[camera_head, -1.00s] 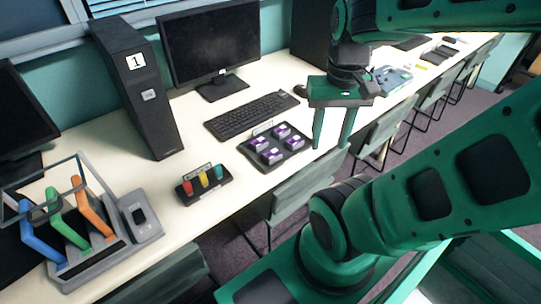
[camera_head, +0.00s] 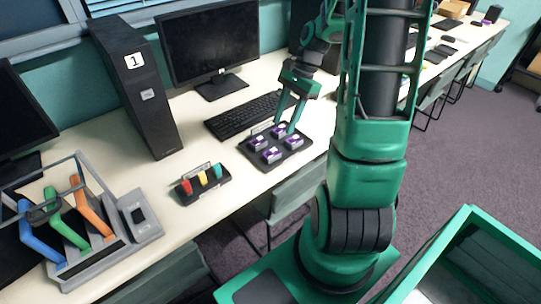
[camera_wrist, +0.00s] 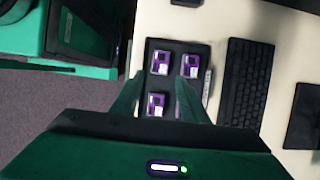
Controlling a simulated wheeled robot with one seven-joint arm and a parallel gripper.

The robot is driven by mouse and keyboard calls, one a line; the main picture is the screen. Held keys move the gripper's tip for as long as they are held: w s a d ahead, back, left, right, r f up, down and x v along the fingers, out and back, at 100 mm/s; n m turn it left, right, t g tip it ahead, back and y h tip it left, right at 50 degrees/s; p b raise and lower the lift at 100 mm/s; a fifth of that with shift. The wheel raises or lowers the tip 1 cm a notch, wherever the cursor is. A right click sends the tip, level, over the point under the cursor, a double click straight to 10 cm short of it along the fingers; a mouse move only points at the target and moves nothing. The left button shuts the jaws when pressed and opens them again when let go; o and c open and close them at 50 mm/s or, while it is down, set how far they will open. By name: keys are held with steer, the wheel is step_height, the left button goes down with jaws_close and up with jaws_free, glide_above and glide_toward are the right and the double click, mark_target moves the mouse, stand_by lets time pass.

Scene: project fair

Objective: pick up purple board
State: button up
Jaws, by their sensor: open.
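Several small purple boards with white parts lie on a black tray (camera_head: 297,155) on the table: a rear one (camera_head: 278,131), a right one (camera_head: 294,142), a left one (camera_head: 259,142) and a front one (camera_head: 271,154). My gripper (camera_head: 284,127) points down over the rear part of the tray, open and empty. In the wrist view, its spread fingers (camera_wrist: 162,78) reach over the tray (camera_wrist: 173,47). Three boards show there: upper left (camera_wrist: 160,62), upper right (camera_wrist: 189,65) and lower left (camera_wrist: 156,104). I cannot tell the exact fingertip height.
A keyboard (camera_head: 243,115) lies just behind the tray, with a monitor (camera_head: 210,45) beyond. A small label stands at the tray's rear edge. A black holder with coloured pieces (camera_head: 203,184) sits left, and a chair (camera_head: 290,190) is tucked in front.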

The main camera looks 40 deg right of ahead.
mark_target(273, 152)
steer(key=x, duration=1.1)
steer(key=shift+w+d+f, duration=0.15)
steer(key=c, duration=0.8)
